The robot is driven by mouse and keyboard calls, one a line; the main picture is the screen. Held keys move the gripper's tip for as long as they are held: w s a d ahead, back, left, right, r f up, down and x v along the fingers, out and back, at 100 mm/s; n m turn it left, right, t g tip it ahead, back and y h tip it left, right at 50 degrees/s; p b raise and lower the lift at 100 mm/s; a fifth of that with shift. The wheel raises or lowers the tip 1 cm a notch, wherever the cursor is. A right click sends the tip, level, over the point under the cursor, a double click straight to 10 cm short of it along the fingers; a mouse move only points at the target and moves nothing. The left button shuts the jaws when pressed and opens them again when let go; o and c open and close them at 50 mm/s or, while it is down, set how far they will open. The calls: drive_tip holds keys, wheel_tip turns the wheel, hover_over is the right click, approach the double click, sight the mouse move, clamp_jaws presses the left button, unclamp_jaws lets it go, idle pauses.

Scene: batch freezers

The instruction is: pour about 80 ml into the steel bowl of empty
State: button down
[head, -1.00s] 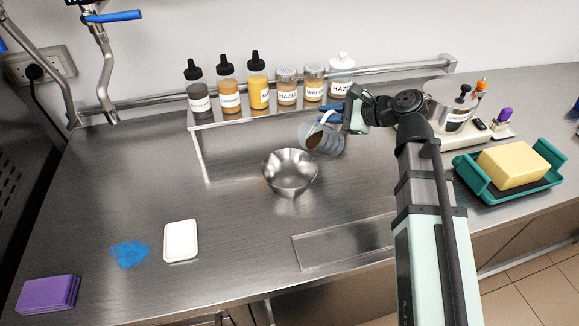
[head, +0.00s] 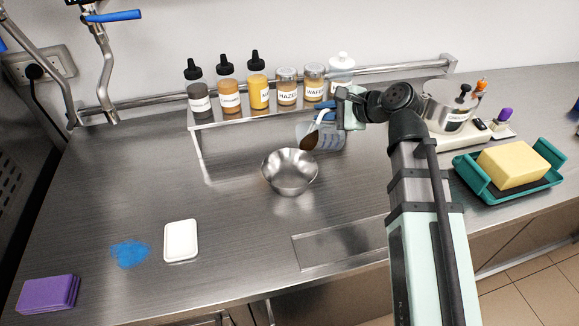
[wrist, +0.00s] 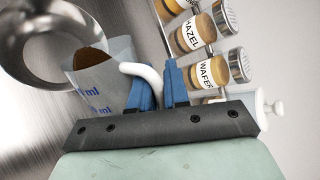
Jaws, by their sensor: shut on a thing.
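A clear measuring jug (head: 328,138) with blue ml marks and dark brown contents is tilted to the left, its mouth near the right rim of the steel bowl (head: 290,172). My gripper (head: 328,106) is shut on the jug's white handle. In the wrist view, the blue fingers of my gripper (wrist: 158,88) close around the handle. The jug (wrist: 100,85) shows there beside the bowl (wrist: 70,72), with brown at its mouth. The bowl stands upright on the counter, and the part of its inside that shows is bare steel. I see no clear stream between them.
A rack behind holds squeeze bottles (head: 228,98) and labelled jars (head: 287,88). A steel pot (head: 447,105) stands right, near a teal tray (head: 470,178) with a yellow block (head: 512,164). A white tile (head: 181,241), blue patch (head: 130,253) and purple stack (head: 48,294) lie front left.

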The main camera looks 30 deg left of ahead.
drive_tip(key=shift+s+a+f+n+t+h, duration=0.15)
drive_tip(key=shift+s+a+n+t+h, duration=0.1)
drive_tip(key=shift+s+n+t+h, duration=0.25)
idle(1.0)
drive_tip(key=shift+s+a+r+n+t, duration=0.15)
drive_tip(key=shift+s+a+n, duration=0.1)
drive_tip(key=shift+s, duration=0.25)
drive_tip(key=shift+s+a+r+n+t, duration=0.15)
drive_tip(key=shift+s+a, duration=0.1)
drive_tip(key=shift+s, duration=0.25)
idle(0.4)
drive_tip(key=w, duration=0.1)
drive_tip(key=w+d+m+g, duration=0.1)
drive_tip(key=w, duration=0.1)
drive_tip(key=shift+d+f+y, duration=0.15)
drive_tip(key=shift+f+y, duration=0.05)
drive_tip(key=shift+y, duration=0.1)
drive_tip(key=shift+d+m+g, duration=0.1)
drive_tip(key=shift+m+g, duration=0.2)
drive_tip(key=shift+m, duration=0.1)
drive_tip(key=shift+w+d+f+m+g+y, duration=0.25)
drive_tip(key=shift+w+f+m+g+y, duration=0.15)
drive_tip(key=shift+w+f+g+y, duration=0.2)
drive_tip(key=shift+w+d+m+g+y, duration=0.2)
drive_tip(key=shift+w+m+g+y, duration=0.1)
drive_tip(key=shift+m, duration=0.2)
idle(0.7)
